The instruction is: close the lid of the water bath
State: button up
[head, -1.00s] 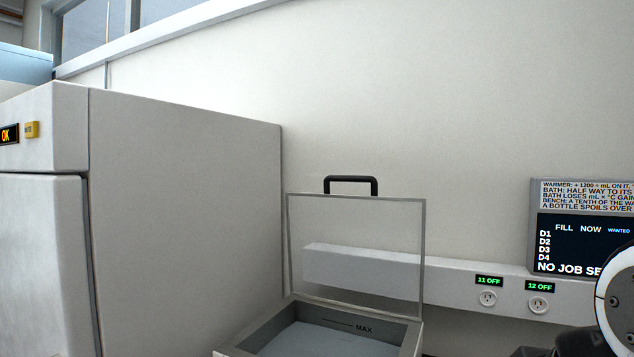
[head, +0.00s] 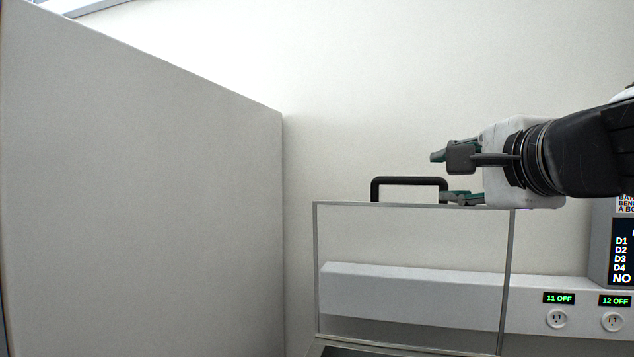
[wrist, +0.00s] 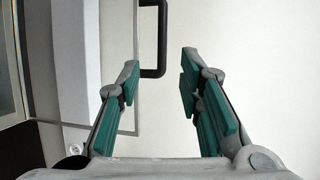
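The water bath lid (head: 415,240) is a clear panel with a thin grey frame, standing upright and open. Its black handle (head: 408,181) sits on the top edge. A little of the bath's dark rim (head: 370,351) shows at the bottom of the head view. My gripper (head: 442,176) is open at the right of the handle, its fingers pointing left. In the head view the lower finger overlaps the handle's right end; I cannot tell if they touch. In the wrist view the handle (wrist: 152,45) is beyond the fingertips, nearer the left finger, with nothing between the fingers.
A large white cabinet (head: 140,190) stands to the left. A white rail with sockets (head: 560,309) runs along the wall behind the lid. A dark display (head: 622,250) is at the right edge.

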aim_at(413, 180)
jog(key=w, duration=0.4)
jog(key=w+f+b, duration=0.1)
jog(key=w, duration=0.4)
jog(key=w+a+b, duration=0.1)
jog(key=w, duration=0.4)
jog(key=shift+f, duration=0.15)
jog(key=shift+s, duration=0.1)
jog(key=shift+c, duration=0.5)
grip_shut()
